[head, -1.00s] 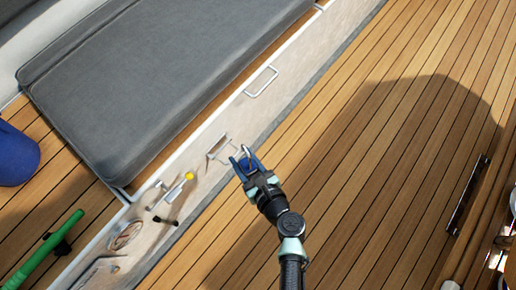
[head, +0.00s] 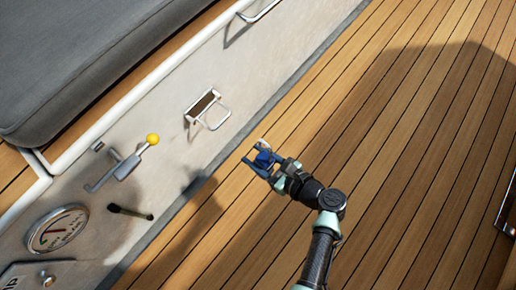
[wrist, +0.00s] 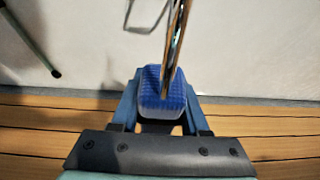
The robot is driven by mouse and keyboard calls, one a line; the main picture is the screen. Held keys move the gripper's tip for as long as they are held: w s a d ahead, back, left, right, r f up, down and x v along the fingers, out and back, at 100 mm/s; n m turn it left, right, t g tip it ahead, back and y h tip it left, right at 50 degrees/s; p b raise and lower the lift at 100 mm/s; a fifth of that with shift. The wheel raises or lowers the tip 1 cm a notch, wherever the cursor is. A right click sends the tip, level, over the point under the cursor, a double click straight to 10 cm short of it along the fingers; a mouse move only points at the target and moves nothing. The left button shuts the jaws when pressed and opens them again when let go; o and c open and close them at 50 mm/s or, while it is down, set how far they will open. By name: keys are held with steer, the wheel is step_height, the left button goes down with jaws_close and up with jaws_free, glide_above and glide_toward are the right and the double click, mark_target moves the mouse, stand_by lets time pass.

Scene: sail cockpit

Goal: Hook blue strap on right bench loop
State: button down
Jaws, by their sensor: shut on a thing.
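My gripper (head: 262,160) is shut on the blue strap (head: 264,158), over the teak deck just right of the bench's side wall. In the wrist view the strap's blue ribbed part (wrist: 160,98) sits between the fingers, with a shiny metal piece (wrist: 176,40) rising from it. A metal loop with a dark plate (head: 210,110) is on the bench wall, up and left of the gripper. Another metal loop (head: 258,12) is farther along the wall at the top. The strap is apart from both. I cannot tell which is the task's right loop.
A lever with a yellow knob (head: 152,140), a black-tipped handle (head: 130,212) and a round gauge (head: 57,230) are on the bench wall at left. A grey cushion (head: 90,60) lies on the bench. The deck (head: 400,150) at right is mostly clear.

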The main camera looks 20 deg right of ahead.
steer(key=shift+y, duration=0.3)
steer(key=shift+w+a+r+b+x, duration=0.15)
steer(key=shift+r+b+x, duration=0.3)
steer(key=shift+b+x, duration=1.3)
steer(key=shift+w+a+r+b+x, duration=0.15)
steer(key=shift+r+b+x, duration=0.4)
steer(key=shift+x, duration=2.2)
steer(key=shift+w+r+b+x, duration=0.1)
steer(key=shift+r+b+x, duration=0.2)
steer(key=shift+b+x, duration=1.55)
steer(key=shift+w+a+f+b, duration=0.1)
steer(key=shift+w+f+b, duration=0.1)
steer(key=shift+f, duration=0.75)
steer(key=shift+w+a+f+b, duration=0.1)
steer(key=shift+w+f+b, duration=0.05)
steer(key=shift+f, duration=0.75)
steer(key=shift+c, duration=1.6)
jaws_free()
